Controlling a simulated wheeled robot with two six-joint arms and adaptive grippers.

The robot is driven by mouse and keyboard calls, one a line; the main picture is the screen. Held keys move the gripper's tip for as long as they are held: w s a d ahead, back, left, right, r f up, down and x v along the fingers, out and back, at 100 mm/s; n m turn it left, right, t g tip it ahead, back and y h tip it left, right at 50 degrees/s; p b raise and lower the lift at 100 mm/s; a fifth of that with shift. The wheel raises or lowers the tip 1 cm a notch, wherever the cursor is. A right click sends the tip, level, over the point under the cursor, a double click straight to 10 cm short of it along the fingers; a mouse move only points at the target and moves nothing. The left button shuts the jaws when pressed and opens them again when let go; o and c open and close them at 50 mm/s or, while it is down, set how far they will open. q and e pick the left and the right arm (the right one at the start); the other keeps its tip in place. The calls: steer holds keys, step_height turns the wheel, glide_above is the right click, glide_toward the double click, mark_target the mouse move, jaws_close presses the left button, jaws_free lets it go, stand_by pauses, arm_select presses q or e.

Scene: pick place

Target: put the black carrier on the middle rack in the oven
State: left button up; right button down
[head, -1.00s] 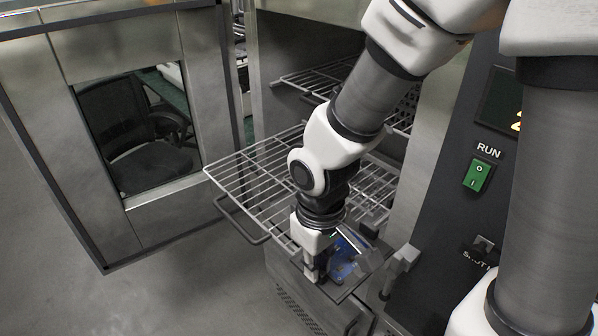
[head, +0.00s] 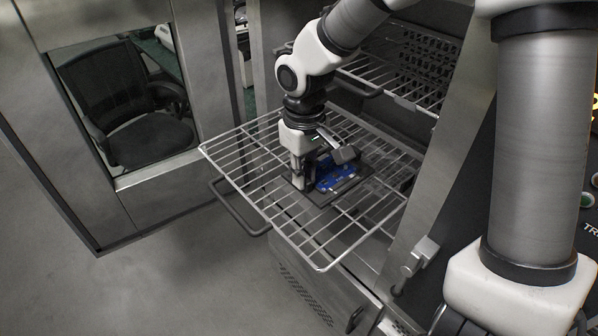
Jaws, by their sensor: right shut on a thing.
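The black carrier (head: 321,199) is a flat dark plate with a blue item (head: 338,177) on it. It is over the pulled-out middle rack (head: 240,163), inside the rack's outline; I cannot tell whether it touches the wires. My right gripper (head: 303,186) is shut on the carrier at its left side, pointing down. The oven (head: 258,60) stands open behind, with another wire rack (head: 405,62) higher up inside. My left gripper is not in view.
The oven door (head: 205,100) stands open at the left, with a chair (head: 125,105) seen through its window. The control panel (head: 560,150) is at the right. A latch (head: 420,255) sticks out near the rack's right side. Floor is clear at lower left.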

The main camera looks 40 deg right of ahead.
steer(key=shift+w+d+r, duration=0.1)
steer(key=shift+w+d, duration=0.25)
steer(key=shift+w, duration=0.5)
steer(key=shift+w+d+p, duration=0.25)
steer(key=shift+w+p, duration=0.3)
steer(key=shift+w, duration=0.2)
step_height(320, 180, down, 4)
steer(key=shift+r+p, duration=0.1)
steer(key=shift+p, duration=0.35)
steer(key=c, duration=1.2)
jaws_free()
step_height(320, 180, up, 12)
steer(key=shift+r+b, duration=0.1)
steer(key=shift+b, duration=0.6)
